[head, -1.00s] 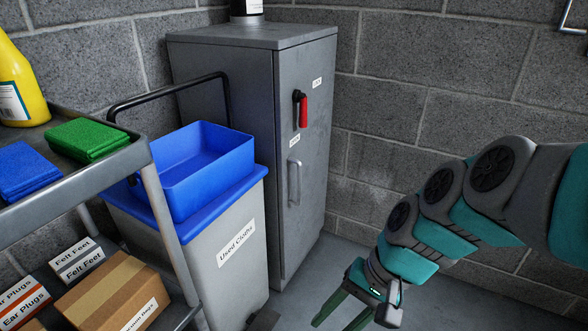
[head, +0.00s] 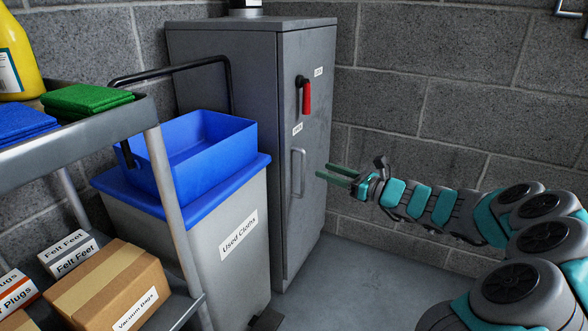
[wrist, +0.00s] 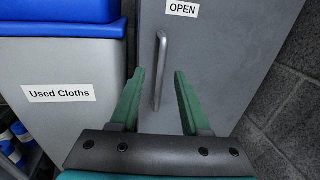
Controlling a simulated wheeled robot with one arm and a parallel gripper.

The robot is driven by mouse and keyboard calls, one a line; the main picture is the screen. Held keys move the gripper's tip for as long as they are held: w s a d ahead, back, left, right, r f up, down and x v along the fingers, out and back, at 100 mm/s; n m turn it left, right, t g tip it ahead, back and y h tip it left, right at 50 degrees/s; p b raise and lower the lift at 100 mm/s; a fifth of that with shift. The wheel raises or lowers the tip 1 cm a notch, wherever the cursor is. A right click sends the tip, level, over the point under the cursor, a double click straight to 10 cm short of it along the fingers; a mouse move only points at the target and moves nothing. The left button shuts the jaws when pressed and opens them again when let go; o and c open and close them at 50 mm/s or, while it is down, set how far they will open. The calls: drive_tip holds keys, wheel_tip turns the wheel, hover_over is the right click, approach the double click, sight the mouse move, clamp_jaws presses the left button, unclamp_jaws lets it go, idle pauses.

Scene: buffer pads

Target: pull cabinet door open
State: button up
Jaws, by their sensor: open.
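The grey metal cabinet (head: 262,130) stands against the block wall with its door (head: 310,215) shut. A vertical grey bar handle (head: 297,173) is on the door, below a red lever (head: 306,97) that hangs down. My gripper (head: 334,175) is open and empty, a short way to the right of the handle in the head view. In the wrist view, the handle (wrist: 160,70) shows between and beyond the two green fingers of my gripper (wrist: 159,78). An "OPEN" label (wrist: 182,9) is above the handle. I cannot tell the exact gap to the handle.
A "Used Cloths" bin (head: 240,235) with a blue tray (head: 190,155) stands close at the cabinet's left. A cart (head: 160,170) with boxes and cloths is nearer on the left. The floor (head: 350,275) before the door is clear.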

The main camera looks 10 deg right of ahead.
drive_tip(key=x, duration=0.7)
drive_tip(key=shift+w+b, duration=0.4)
drive_tip(key=shift+a+f, duration=0.1)
clamp_jaws()
idle(1.1)
